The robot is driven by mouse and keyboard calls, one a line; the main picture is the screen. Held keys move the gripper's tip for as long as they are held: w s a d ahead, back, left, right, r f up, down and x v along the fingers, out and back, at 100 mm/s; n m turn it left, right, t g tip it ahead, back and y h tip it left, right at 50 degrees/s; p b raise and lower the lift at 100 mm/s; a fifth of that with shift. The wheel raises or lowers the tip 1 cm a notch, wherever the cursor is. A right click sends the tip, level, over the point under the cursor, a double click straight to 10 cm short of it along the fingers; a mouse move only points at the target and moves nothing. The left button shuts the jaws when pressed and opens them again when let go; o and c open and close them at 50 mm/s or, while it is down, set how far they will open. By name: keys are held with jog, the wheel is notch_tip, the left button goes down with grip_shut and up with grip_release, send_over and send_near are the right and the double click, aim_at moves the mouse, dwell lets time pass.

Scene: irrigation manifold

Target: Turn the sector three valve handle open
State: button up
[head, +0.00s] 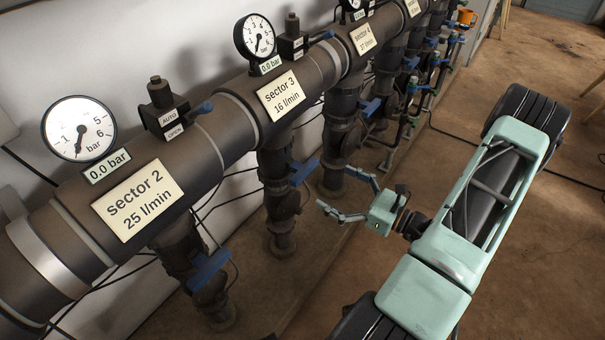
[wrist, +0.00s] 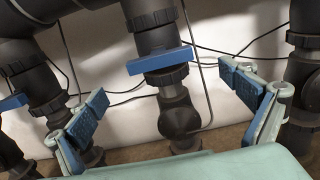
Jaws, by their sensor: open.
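The sector 3 valve handle (head: 304,171) is a blue bar on the dark vertical pipe below the sector 3 label (head: 281,96). In the wrist view, a blue handle (wrist: 160,61), which looks like the same one, lies nearly level across its pipe, upper middle. My gripper (head: 337,188) is open and empty, to the right of the sector 3 handle and apart from it in the head view. In the wrist view the fingers (wrist: 165,92) are spread wide on either side of the pipe, with the handle beyond them. The sector 3 gauge (head: 256,37) reads 0.0 bar.
The sector 2 handle (head: 209,270) sits on the nearer pipe at the lower left. The large main pipe (head: 229,126) runs above the valves. Thin black cables hang behind them along the wall.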

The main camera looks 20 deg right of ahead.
aim_at(308, 173)
jog(key=b+x, duration=0.2)
jog(key=x, duration=0.7)
jog(key=shift+w+a, duration=0.25)
jog(key=shift+r, duration=0.1)
jog(key=c, duration=1.2)
jog(key=shift+o, duration=0.2)
